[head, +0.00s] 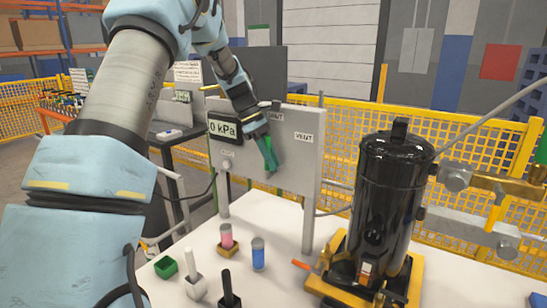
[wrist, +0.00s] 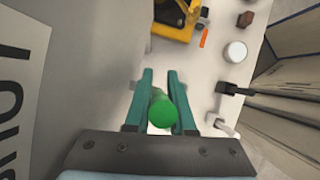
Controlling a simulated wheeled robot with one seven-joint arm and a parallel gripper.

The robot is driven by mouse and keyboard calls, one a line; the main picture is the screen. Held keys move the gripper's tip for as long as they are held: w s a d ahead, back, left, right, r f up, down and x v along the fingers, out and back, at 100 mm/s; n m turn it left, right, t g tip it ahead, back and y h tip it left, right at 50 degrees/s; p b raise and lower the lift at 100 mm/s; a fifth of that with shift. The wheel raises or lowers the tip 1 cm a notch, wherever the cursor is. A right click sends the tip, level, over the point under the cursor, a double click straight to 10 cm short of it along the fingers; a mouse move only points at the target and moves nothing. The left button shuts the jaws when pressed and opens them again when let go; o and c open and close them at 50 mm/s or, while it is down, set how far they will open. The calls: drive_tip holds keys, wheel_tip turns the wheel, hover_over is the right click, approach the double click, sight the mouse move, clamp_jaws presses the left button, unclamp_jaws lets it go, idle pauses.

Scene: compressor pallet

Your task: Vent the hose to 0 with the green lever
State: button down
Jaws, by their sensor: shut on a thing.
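The grey panel (head: 298,165) stands upright behind the white table. Its display (head: 224,129) reads 0 kPa, and a VENT label (head: 303,137) is to the right of my gripper. My gripper (head: 268,155) is at the panel's front. In the wrist view its two teal fingers (wrist: 160,78) are shut on the green lever (wrist: 161,111), whose round end faces the camera between them. In the head view the fingers and arm hide most of the lever, and its angle is hard to tell. A second label above my gripper is partly covered.
A black compressor (head: 385,190) stands on a yellow base at the right of the table (head: 210,245). A yellow mesh fence (head: 345,130) runs behind.

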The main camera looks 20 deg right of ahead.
idle(0.4)
drive_tip(key=c, duration=0.8)
unclamp_jaws()
drive_tip(key=shift+o, duration=0.2)
drive_tip(key=shift+a, duration=0.1)
drive_tip(key=b+v, duration=0.2)
drive_tip(key=v, duration=0.8)
drive_tip(key=shift+w+r, duration=0.2)
drive_tip(key=shift+r, duration=0.15)
drive_tip(key=shift+a, duration=0.15)
drive_tip(key=s+a+f+m+t+y, duration=0.1)
drive_tip(key=s+a+f+m, duration=0.2)
drive_tip(key=a, duration=0.4)
drive_tip(key=s+a+f+m+t+y, duration=0.1)
drive_tip(key=s+a+f+t, duration=0.15)
drive_tip(key=a+f, duration=0.35)
drive_tip(key=s+a+f+m+y, duration=0.1)
drive_tip(key=s+a+f+m, duration=0.2)
drive_tip(key=s+a, duration=0.3)
drive_tip(key=s+a+f+m+t+y, duration=0.1)
drive_tip(key=s+a+f+m, duration=0.2)
drive_tip(key=s+a, duration=0.4)
drive_tip(key=shift+s+m, duration=0.6)
drive_tip(key=shift+s, duration=0.3)
